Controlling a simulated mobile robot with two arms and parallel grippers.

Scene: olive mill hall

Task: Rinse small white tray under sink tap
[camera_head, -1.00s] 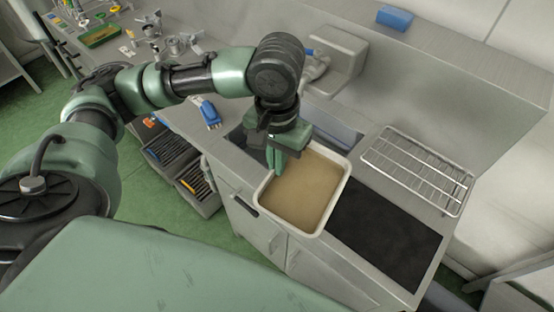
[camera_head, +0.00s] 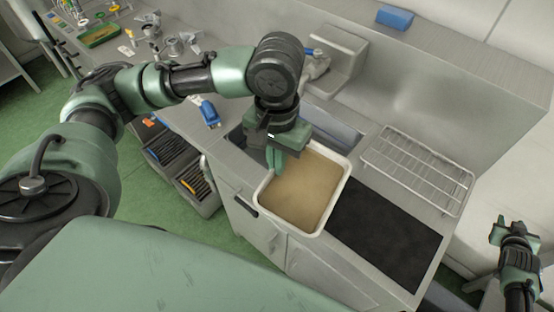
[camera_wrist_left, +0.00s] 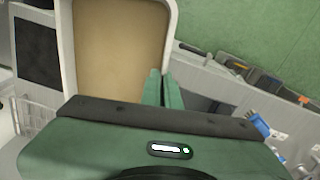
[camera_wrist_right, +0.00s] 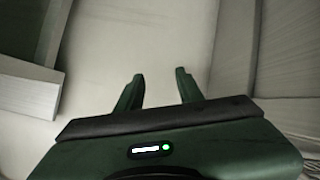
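The small white tray (camera_head: 345,186), with a brownish inside, is held above the sink (camera_head: 338,128) and the cabinet front, roughly level. My left gripper (camera_head: 275,160) is shut on its left rim. In the left wrist view the fingers (camera_wrist_left: 161,88) are close together at the tray's rim (camera_wrist_left: 68,45). The tap (camera_head: 316,66), partly behind my left arm, has a blue part and stands at the back of the sink. I cannot see water running. My right gripper (camera_head: 507,232) is open and empty at the far right; its fingers stand apart in the right wrist view (camera_wrist_right: 158,90).
A wire rack (camera_head: 418,170) and a black mat (camera_head: 385,235) lie on the counter right of the tray. A blue-handled brush (camera_head: 209,112) lies to the left. A blue sponge-like block (camera_head: 395,17) sits on the back ledge. Open drawers (camera_head: 190,180) stand below left.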

